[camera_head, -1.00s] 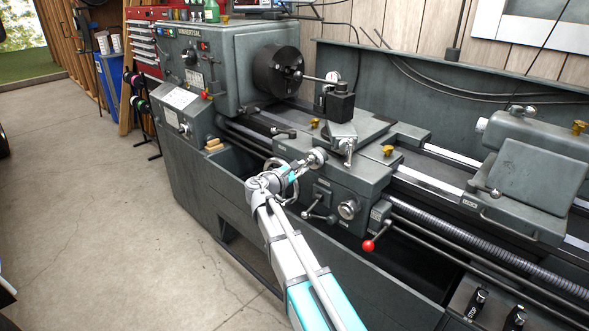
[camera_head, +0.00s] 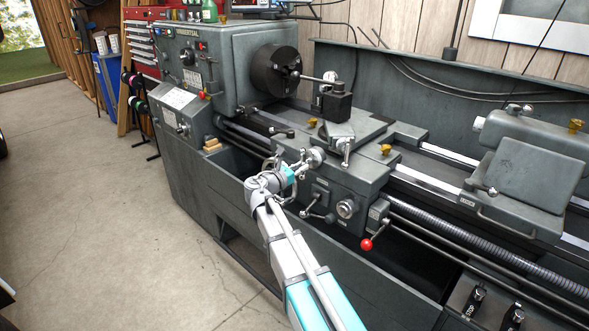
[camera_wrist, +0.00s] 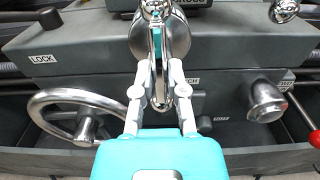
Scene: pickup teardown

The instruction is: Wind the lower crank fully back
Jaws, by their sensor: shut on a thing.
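The lower crank, with a round chrome hub (camera_head: 316,157), is on the front of the lathe's carriage. In the wrist view its polished hub (camera_wrist: 172,38) is at the top centre, with a chrome handle hanging down from it. My gripper (camera_wrist: 160,88) is shut on the handle, one finger on each side. In the head view my gripper (camera_head: 299,170) is just left of the hub and hides part of the crank. The crank's exact angle is hard to tell. An upper crank (camera_head: 347,150) is above and to the right, apart from my gripper.
A large handwheel (camera_wrist: 80,115) is to the left and below. A chrome knob (camera_wrist: 266,102) is on the right. A red-ball lever (camera_head: 366,244) sticks out at the lower right. The tool post (camera_head: 335,100) stands above. The floor to the left is clear.

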